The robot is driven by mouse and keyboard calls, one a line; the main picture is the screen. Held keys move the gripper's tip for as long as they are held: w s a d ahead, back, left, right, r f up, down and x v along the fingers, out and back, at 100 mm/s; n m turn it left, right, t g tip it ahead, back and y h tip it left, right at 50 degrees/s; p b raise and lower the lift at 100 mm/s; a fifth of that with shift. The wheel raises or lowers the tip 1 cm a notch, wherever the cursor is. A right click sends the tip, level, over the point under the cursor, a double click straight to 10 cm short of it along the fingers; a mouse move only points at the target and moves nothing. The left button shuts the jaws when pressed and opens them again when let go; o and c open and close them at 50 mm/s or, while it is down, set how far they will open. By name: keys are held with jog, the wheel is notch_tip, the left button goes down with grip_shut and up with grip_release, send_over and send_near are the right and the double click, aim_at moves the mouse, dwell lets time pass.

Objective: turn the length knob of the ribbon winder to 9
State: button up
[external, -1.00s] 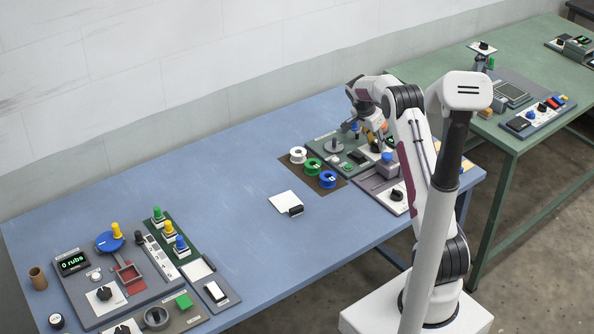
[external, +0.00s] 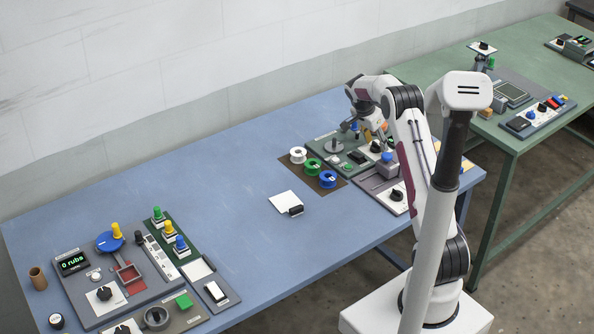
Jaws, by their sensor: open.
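The ribbon winder appears to be the dark green-grey panel (external: 318,145) at the right end of the blue table, with a round grey disc (external: 334,146) on it. A black knob on a pale plate (external: 376,147) sits at its right side; it may be the length knob, but its pointer and numbers are too small to read. My gripper (external: 370,138) is open and empty, pointing down just above this knob area. Its fingers partly cover the panel, and I cannot tell whether they touch the knob.
White (external: 298,155), green (external: 313,165) and blue (external: 328,179) spools lie on a brown mat left of the panel. A grey device with a blue button (external: 387,159) stands close in front. A white card (external: 285,201) lies mid-table. The table's middle is mostly clear.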

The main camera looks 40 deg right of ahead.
jog(key=shift+a+r, duration=0.15)
jog(key=shift+r, duration=0.25)
jog(key=shift+a+r, duration=0.15)
jog(key=shift+a, duration=0.15)
jog(key=a, duration=0.7)
jog(key=s+a, duration=0.1)
jog(key=a, duration=0.3)
jog(key=shift+a, duration=0.3)
jog(key=s+a+r+n+t+y, duration=0.1)
jog(key=s+a+r+n, duration=0.3)
jog(key=s+a+r, duration=0.35)
jog(key=s+a+r+n+t+y, duration=0.15)
jog(key=s+a+r+n, duration=0.3)
jog(key=s+r, duration=0.5)
jog(key=s+a+n+t+y, duration=0.1)
jog(key=s+a+n, duration=0.3)
jog(key=s, duration=0.5)
jog(key=s+a+r+n+t+y, duration=0.1)
jog(key=s+a+n, duration=0.3)
jog(key=s, duration=0.6)
jog(key=shift+a+r+n+t, duration=0.3)
jog(key=shift+a+n+t, duration=0.05)
jog(key=shift+a, duration=0.45)
